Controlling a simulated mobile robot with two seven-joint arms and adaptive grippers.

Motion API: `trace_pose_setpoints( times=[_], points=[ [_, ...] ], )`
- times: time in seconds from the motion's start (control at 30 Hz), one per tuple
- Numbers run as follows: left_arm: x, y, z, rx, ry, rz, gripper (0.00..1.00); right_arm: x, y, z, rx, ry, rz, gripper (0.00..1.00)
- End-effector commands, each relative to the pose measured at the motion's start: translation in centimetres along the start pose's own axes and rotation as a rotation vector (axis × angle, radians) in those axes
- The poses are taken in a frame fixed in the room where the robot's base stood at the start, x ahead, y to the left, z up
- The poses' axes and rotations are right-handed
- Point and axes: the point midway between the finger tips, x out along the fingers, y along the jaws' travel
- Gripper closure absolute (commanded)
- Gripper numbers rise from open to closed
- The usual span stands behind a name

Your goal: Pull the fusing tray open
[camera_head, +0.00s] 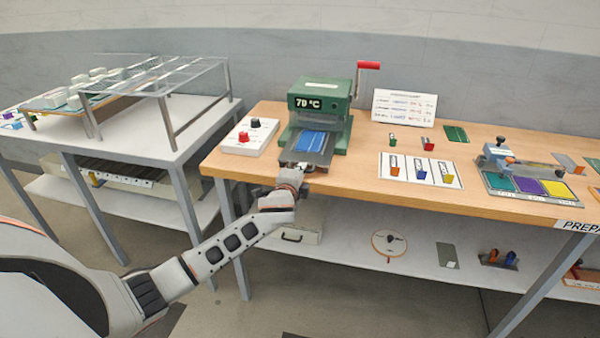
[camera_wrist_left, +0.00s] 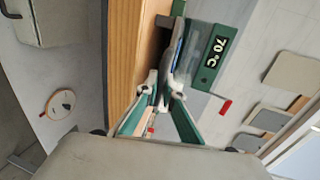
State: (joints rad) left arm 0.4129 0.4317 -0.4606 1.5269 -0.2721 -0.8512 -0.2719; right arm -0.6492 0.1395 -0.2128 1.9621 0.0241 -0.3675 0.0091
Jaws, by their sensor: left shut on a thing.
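The green press (camera_head: 319,97) with a "70 °C" display and a red-handled crank stands on the wooden bench. Its grey fusing tray (camera_head: 318,159) sticks out of the front and bears a blue ribbed piece (camera_head: 312,141). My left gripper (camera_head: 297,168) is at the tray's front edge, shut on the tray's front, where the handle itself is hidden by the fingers. In the left wrist view, the fingertips of the left gripper (camera_wrist_left: 164,86) close at the tray front, with the press (camera_wrist_left: 205,62) just beyond. My right gripper is not in view.
A white control box (camera_head: 249,137) with red and black knobs stands left of the press. A white card with coloured pieces (camera_head: 420,171) and a colour-pad fixture (camera_head: 522,186) lie to the right. A grey table with a clear rack (camera_head: 160,77) stands at left.

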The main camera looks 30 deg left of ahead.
Motion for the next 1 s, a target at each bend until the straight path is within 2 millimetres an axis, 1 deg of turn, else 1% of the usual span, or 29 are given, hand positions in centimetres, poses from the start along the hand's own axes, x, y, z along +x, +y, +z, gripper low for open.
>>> trace_pose_setpoints(
  times=[0.13, 0.17, 0.2, 0.5, 0.63, 0.77, 1.0],
  points=[
    [0.0, 0.1, 0.1, 0.001, -0.002, 0.002, 1.00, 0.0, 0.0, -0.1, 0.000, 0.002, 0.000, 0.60],
    [0.0, 0.1, 0.1, 0.001, -0.002, 0.002, 0.91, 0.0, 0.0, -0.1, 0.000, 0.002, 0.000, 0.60],
    [0.0, 0.1, 0.1, 0.001, -0.002, 0.002, 0.86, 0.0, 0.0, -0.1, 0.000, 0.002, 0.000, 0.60],
    [-0.1, 0.0, 0.0, 0.000, 0.000, 0.000, 0.86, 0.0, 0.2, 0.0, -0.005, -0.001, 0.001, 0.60],
    [-0.6, 0.1, 0.0, 0.000, 0.001, 0.001, 0.86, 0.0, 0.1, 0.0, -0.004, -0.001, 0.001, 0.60],
    [-2.2, 0.1, 0.0, 0.000, 0.001, 0.001, 0.86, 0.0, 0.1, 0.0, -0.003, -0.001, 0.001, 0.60],
    [-6.9, 0.1, 0.0, -0.001, 0.001, 0.001, 0.86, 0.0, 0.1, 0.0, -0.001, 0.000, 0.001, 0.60]
  ],
)
